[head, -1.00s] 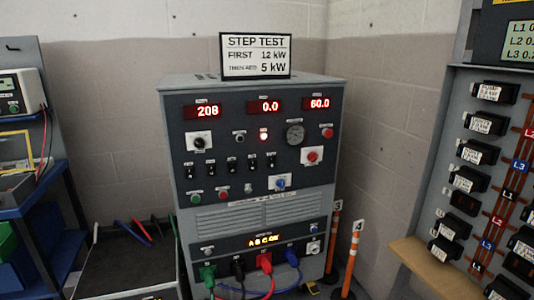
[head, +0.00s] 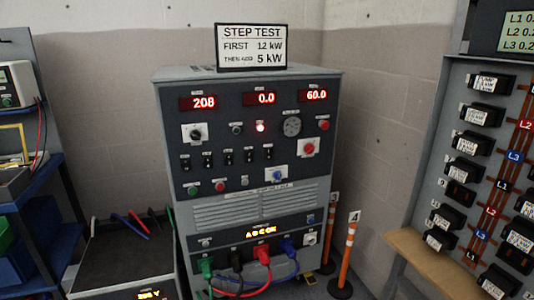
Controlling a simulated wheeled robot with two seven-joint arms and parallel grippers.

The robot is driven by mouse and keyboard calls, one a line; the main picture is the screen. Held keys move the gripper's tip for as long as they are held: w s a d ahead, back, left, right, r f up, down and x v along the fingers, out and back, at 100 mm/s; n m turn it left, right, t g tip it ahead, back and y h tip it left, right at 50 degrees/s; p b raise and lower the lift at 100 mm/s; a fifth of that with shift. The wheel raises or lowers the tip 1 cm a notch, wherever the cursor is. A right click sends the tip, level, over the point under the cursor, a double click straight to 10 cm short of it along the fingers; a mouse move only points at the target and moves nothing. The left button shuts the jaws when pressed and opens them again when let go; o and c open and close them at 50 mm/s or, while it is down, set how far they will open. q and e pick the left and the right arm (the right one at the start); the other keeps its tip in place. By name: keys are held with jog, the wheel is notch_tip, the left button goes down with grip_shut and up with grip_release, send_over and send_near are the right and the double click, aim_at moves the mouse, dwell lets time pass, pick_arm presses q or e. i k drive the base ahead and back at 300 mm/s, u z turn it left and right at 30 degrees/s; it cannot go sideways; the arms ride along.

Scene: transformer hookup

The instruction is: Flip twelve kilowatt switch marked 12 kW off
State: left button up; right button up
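A grey cabinet with a dark front panel (head: 222,130) stands in the middle of the head view. A row of several small black toggle switches (head: 228,157) runs across the panel. Their labels are too small to read, so I cannot tell which one is marked 12 kW or how each is set. Red displays above read 208 (head: 203,102), 0.0 (head: 266,98) and 60.0 (head: 317,95). A sign on top (head: 252,46) reads STEP TEST, FIRST 12 kW, THEN ADD 5 kW. Neither gripper shows.
Green, black, red and blue plugs (head: 262,254) with cables fill the cabinet's lower front. Orange-and-white posts (head: 347,254) stand at its right. A breaker rack (head: 470,180) with a wooden ledge (head: 418,250) is at right. A blue shelf (head: 35,190) stands at left.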

aim_at(268, 156)
jog(key=u, duration=0.55)
jog(key=k, duration=0.65)
jog(key=u, duration=0.8)
jog(key=i, duration=0.8)
jog(key=z, duration=0.6)
jog(key=i, duration=0.5)
jog(key=z, duration=0.4)
